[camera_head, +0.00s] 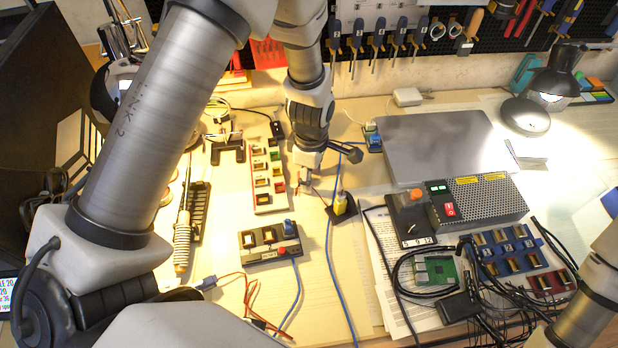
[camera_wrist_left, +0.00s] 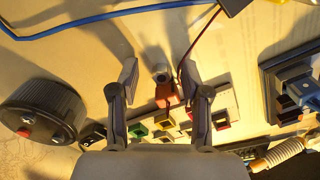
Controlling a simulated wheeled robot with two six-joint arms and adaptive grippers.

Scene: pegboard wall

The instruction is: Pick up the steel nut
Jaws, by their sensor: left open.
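My left gripper (camera_head: 304,180) is open and points down beside the right edge of a long panel of coloured switches. In the left wrist view its two fingers (camera_wrist_left: 159,82) stand apart. Between them, farther off, is a small grey metallic round piece (camera_wrist_left: 160,70) at the end of a red block (camera_wrist_left: 167,95). It may be the steel nut, but it is too small to tell. No contact with the fingers shows. In the head view I cannot make out the nut. My right gripper is out of view.
The switch panel (camera_head: 266,175) lies left of the gripper. A yellow-topped piece (camera_head: 341,204) and a blue cable (camera_head: 331,262) are to its right. A smaller switch box (camera_head: 269,242) lies nearer. A closed grey laptop (camera_head: 433,143) and a power supply (camera_head: 478,199) fill the right side.

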